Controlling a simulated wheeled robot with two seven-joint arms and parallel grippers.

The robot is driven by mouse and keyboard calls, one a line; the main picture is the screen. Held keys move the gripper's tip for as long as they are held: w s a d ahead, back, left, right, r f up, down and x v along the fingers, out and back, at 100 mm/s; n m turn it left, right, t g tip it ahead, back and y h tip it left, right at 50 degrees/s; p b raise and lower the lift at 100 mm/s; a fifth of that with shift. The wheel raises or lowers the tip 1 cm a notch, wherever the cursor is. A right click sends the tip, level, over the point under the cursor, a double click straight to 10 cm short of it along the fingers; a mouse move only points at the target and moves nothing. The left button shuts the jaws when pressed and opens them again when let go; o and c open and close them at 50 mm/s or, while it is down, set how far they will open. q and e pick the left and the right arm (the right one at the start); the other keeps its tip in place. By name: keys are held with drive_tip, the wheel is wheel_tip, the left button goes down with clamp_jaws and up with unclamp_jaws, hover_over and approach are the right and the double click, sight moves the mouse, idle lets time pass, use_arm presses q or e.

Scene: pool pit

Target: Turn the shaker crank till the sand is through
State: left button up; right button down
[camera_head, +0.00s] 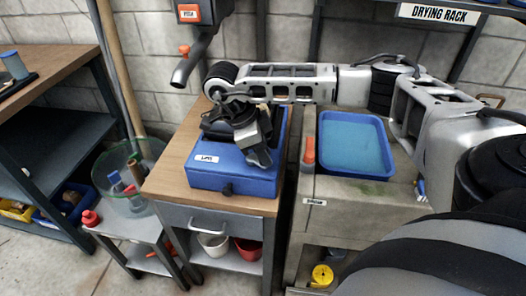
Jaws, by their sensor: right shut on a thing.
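A blue box, which looks like the shaker (235,179), sits on a wood-topped bench (166,182). It has a small white label and a dark knob on its front. My right arm reaches in from the right, and my right gripper (260,158) points down over the box's right part. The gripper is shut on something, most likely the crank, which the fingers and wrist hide. A dark part behind the wrist is mostly covered. I cannot see any sand inside the box. My left gripper is not in view.
A blue tray (375,172) lies in the sink counter on the right, with an orange-capped bottle (309,152) beside it. A glass bowl (122,195) with tools stands on a low stand at left. A spout (188,66) hangs above the bench.

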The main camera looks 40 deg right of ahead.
drive_tip(key=c, duration=1.3)
unclamp_jaws()
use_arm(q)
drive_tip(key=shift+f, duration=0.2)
use_arm(e)
drive_tip(key=shift+o, duration=0.2)
use_arm(q)
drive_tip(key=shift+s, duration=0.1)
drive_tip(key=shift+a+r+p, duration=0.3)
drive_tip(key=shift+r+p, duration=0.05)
drive_tip(key=shift+p, duration=0.7)
use_arm(e)
drive_tip(key=v, duration=1.6)
drive_tip(key=shift+d, duration=0.1)
